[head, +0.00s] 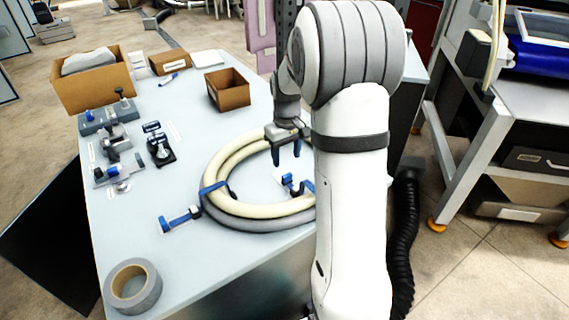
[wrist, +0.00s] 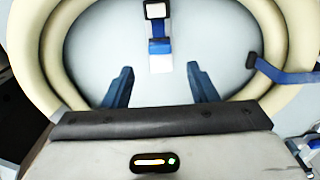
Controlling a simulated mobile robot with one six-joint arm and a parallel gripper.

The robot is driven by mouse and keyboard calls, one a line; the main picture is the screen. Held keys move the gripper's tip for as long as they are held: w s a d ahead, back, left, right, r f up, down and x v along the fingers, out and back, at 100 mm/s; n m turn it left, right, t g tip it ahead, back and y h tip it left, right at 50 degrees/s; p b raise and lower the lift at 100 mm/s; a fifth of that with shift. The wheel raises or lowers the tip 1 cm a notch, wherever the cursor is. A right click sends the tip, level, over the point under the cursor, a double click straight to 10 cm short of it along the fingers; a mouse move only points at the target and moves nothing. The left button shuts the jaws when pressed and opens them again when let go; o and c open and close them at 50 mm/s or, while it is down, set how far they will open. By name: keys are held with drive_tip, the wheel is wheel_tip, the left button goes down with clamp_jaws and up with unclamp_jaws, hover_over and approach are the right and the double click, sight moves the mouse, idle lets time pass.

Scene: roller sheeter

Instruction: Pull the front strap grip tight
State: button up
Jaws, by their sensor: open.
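A coiled cream hose (head: 262,211) lies on the pale table, with blue straps around it. One strap's blue grip (head: 287,180) lies inside the coil near a white tag; this grip also shows top centre in the wrist view (wrist: 160,46), beside a black buckle. Another strap (head: 180,220) crosses the coil's left front, its blue end sticking outward; it shows at right in the wrist view (wrist: 285,74). Which one is the front strap, I cannot tell. My gripper (head: 287,159) is open and empty above the coil, its fingers (wrist: 160,82) pointing down, apart from the grip. My arm hides the coil's right side.
A grey tape roll (head: 133,286) sits at the near left corner. Clamps and small fixtures (head: 118,145) stand at the left. Cardboard boxes (head: 228,92) stand at the back. The table front between tape and coil is clear.

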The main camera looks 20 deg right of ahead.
sight(286, 175)
wheel_tip(286, 175, down, 7)
drive_tip(key=shift+f+p, duration=0.15)
drive_tip(key=shift+p, duration=0.4)
clamp_jaws()
idle(0.4)
